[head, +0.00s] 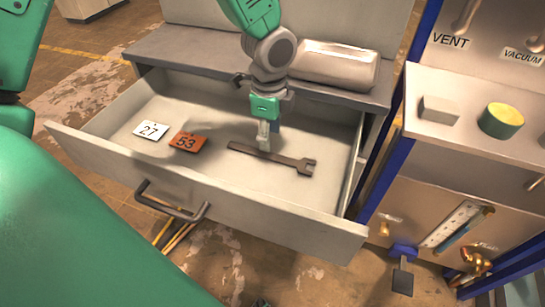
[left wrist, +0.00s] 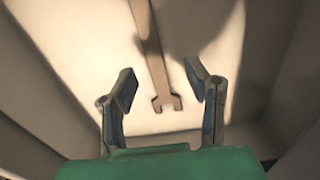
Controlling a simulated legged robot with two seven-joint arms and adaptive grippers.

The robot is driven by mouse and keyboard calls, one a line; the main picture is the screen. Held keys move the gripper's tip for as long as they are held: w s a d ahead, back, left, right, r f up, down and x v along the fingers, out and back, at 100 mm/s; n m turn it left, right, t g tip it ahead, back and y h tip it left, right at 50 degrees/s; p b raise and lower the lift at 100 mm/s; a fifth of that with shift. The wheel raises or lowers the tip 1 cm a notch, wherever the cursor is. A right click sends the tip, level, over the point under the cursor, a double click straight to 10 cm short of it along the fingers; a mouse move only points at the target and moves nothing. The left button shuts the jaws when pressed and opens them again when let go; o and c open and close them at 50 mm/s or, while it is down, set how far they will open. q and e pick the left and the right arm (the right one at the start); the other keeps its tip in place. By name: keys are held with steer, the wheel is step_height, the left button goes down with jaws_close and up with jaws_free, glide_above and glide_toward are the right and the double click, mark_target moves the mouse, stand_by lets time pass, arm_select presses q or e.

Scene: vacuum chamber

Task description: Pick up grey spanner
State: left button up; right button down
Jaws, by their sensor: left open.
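The grey spanner (head: 280,159) lies flat in the open drawer (head: 220,215), its open-jaw end to the right. My left gripper (head: 264,146) reaches down into the drawer over the spanner's handle. In the left wrist view the spanner (left wrist: 157,60) shows between and beyond the two open fingers (left wrist: 160,88), with its jaw end towards the gripper's base. The fingers stand apart with nothing held between them. I cannot tell how far above the spanner the fingertips are. My right gripper is not in view.
A white tag marked 27 (head: 151,131) and an orange tag marked 53 (head: 188,142) lie left in the drawer. The drawer handle (head: 170,208) is at the front.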

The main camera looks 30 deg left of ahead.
mark_target(272, 156)
arm_select(q)
steer(key=f, duration=0.1)
steer(key=f+b, duration=0.1)
steer(key=f, duration=0.1)
steer(key=d+f, duration=0.1)
steer(key=f, duration=0.1)
steer(key=shift+s+b, duration=0.25)
steer(key=shift+b, duration=0.05)
jaws_close()
steer(key=shift+r, duration=0.1)
